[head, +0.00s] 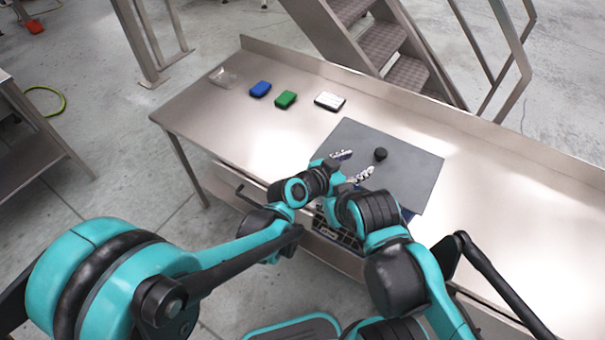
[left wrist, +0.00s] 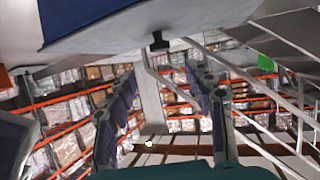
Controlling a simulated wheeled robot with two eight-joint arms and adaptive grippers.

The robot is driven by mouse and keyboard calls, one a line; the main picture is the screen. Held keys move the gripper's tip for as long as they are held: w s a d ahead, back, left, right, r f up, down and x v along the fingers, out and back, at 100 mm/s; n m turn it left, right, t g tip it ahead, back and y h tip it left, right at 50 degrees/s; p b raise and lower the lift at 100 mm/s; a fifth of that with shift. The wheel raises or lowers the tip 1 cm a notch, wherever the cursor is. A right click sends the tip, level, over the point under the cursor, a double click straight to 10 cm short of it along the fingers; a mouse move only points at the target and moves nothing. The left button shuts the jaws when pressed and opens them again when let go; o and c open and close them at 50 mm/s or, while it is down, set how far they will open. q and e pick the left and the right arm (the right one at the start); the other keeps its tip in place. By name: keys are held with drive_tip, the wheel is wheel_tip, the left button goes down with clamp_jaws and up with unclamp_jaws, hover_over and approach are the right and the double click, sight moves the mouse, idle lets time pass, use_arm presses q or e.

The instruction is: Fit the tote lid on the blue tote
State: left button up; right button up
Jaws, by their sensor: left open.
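The grey tote lid (head: 415,174), a flat panel with a black knob (head: 380,154), lies near the front edge of the steel bench. Blue of the tote (head: 407,215) shows below its near right corner; the rest is hidden by the lid and my arms. I cannot tell whether the lid is seated all round. My left gripper (head: 353,165) is open above the lid, just left of the knob and apart from it. In the left wrist view the open fingers (left wrist: 162,105) hold nothing, and the knob (left wrist: 158,41) shows beyond them. My right gripper cannot be made out.
On the steel bench (head: 500,190), a blue block (head: 260,89), a green block (head: 285,99) and a white block (head: 330,101) lie at the back left. A clear item (head: 223,77) lies at the far left corner. Metal stairs (head: 385,45) stand behind. The bench's right side is clear.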

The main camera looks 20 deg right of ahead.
use_arm(q)
drive_tip(key=w+a+r+n+t+y, duration=0.1)
drive_tip(key=a+r+n+y, duration=0.15)
drive_tip(key=a, duration=0.75)
drive_tip(key=w+a+r+n+t+y, duration=0.1)
drive_tip(key=a+n+y, duration=0.15)
drive_tip(key=a, duration=0.85)
drive_tip(key=s+a+f+n+y, duration=0.1)
drive_tip(key=s+a, duration=0.3)
drive_tip(key=a, duration=0.4)
drive_tip(key=s+a+f+n+y, duration=0.1)
drive_tip(key=s+a+n+y, duration=0.2)
drive_tip(key=a, duration=0.5)
drive_tip(key=s+a+n+g+y, duration=0.1)
drive_tip(key=s+a+n+y, duration=0.2)
drive_tip(key=s+a, duration=0.2)
drive_tip(key=a, duration=0.3)
drive_tip(key=shift+a+f+n, duration=0.3)
drive_tip(key=shift+f, duration=0.1)
drive_tip(key=shift+f+b, duration=0.3)
